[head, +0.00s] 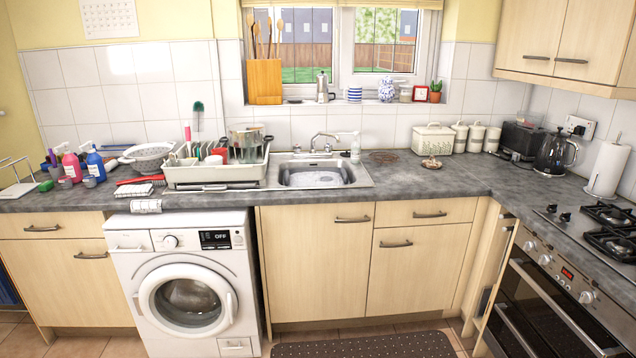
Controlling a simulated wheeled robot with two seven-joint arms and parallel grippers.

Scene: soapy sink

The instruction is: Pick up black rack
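No gripper of mine shows in the head view. No plainly black rack can be made out. A pale dish rack (190,177) full of dishes stands on the grey counter left of the sink. A small thin-framed metal stand (16,184) with a pale base sits at the counter's far left end.
The sink (318,176) holds foamy water. Pink and blue bottles (95,164) and a colander (147,154) crowd the left counter. A kettle (556,152) and hob (610,217) are on the right. The counter (440,182) right of the sink is mostly clear.

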